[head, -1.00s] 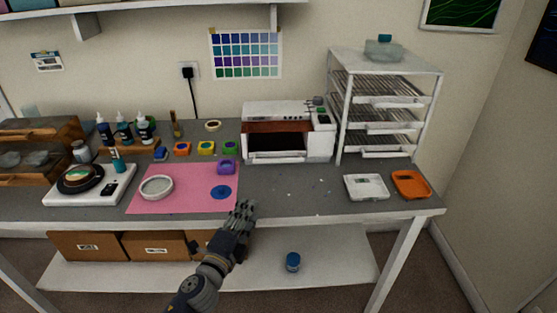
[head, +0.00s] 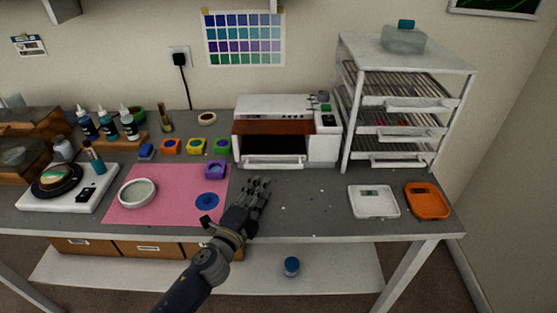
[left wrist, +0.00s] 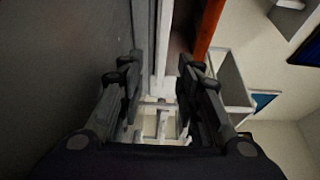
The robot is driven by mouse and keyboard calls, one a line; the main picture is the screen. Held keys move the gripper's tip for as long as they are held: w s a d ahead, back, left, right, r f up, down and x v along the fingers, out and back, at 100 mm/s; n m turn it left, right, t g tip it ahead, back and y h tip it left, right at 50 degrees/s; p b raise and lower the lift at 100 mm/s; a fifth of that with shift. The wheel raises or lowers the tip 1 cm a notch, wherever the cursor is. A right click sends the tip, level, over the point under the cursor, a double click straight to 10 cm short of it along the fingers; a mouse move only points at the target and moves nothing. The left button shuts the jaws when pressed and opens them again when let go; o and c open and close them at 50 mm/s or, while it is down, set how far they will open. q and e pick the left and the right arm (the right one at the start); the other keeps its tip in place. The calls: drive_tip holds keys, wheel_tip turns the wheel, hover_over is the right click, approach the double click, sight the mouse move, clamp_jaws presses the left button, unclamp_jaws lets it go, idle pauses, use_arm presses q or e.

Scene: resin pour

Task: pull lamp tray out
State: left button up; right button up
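The lamp box (head: 285,105) is a white unit with a brown strip and a dark opening, standing on the bench against the wall. Its lamp tray (head: 273,162) shows as a white front with a handle at the foot of the opening. My left gripper (head: 256,188) is above the bench just in front of the tray front, with its fingers apart. In the left wrist view the two fingers (left wrist: 160,72) are spread, with white parts of the lamp tray (left wrist: 148,40) beyond them. No contact is clear. My right gripper is not in view.
A pink mat (head: 160,210) with a round white mould (head: 137,193) lies left of my gripper. A wire rack (head: 405,65) stands beside the lamp box. The bench before the lamp is mostly clear.

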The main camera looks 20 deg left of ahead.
sight(273, 168)
use_arm(q)
drive_tip(key=shift+w+r, duration=0.25)
drive_tip(key=shift+w, duration=0.15)
drive_tip(key=w, duration=0.4)
drive_tip(key=shift+w+d+p, duration=0.15)
drive_tip(key=shift+d+p, duration=0.15)
drive_tip(key=shift+p, duration=0.1)
drive_tip(key=w, duration=0.3)
drive_tip(key=shift+w+d+f, duration=0.15)
drive_tip(key=shift+w+d, duration=0.05)
drive_tip(key=shift+w, duration=0.1)
drive_tip(key=shift+w+d, duration=0.1)
drive_tip(key=shift+w, duration=0.65)
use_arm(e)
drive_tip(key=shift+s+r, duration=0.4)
use_arm(q)
clamp_jaws()
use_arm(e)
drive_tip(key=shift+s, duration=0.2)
